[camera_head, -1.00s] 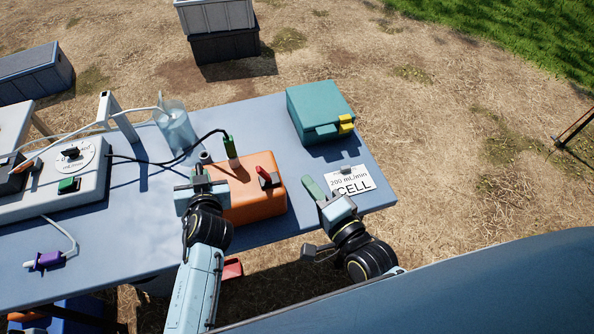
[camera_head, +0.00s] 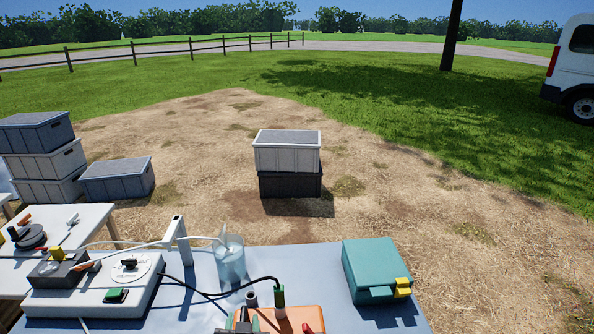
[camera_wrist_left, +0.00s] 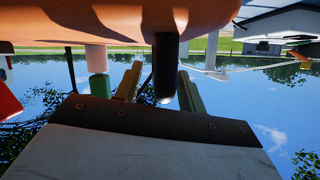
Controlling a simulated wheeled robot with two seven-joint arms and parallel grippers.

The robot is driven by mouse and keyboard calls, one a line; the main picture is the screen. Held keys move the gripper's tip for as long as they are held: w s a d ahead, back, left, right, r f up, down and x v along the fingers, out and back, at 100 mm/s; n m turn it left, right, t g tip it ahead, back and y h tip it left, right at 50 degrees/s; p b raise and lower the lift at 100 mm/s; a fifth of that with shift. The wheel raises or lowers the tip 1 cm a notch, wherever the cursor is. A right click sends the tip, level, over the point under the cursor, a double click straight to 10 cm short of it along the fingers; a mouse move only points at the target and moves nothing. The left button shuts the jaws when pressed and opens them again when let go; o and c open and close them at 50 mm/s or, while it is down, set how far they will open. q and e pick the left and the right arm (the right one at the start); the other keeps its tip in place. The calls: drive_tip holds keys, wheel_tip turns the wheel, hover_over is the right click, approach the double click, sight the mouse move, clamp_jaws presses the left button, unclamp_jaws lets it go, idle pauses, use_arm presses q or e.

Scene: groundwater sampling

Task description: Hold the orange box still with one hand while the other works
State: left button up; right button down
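The orange box (camera_head: 300,318) is at the bottom edge of the head view, its lower part cut off. A green plug (camera_head: 278,295) on a black cable stands upright at it. My left gripper (camera_head: 248,320) shows only as a small part at the box's left side. In the left wrist view, which is upside down, the orange box (camera_wrist_left: 110,22) fills the top. My left gripper's fingers (camera_wrist_left: 158,85) are apart, on either side of a dark rounded post (camera_wrist_left: 166,65), with gaps visible. Whether they touch the box is hidden. My right gripper is out of view.
A teal case (camera_head: 378,265) with a yellow latch stands right of the box. A clear beaker (camera_head: 230,262) and a white controller (camera_head: 105,295) stand to its left on the blue-grey table (camera_head: 325,275). Grey crates (camera_head: 287,155) stand on the ground beyond.

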use_arm(q)
drive_tip(key=shift+s, duration=0.1)
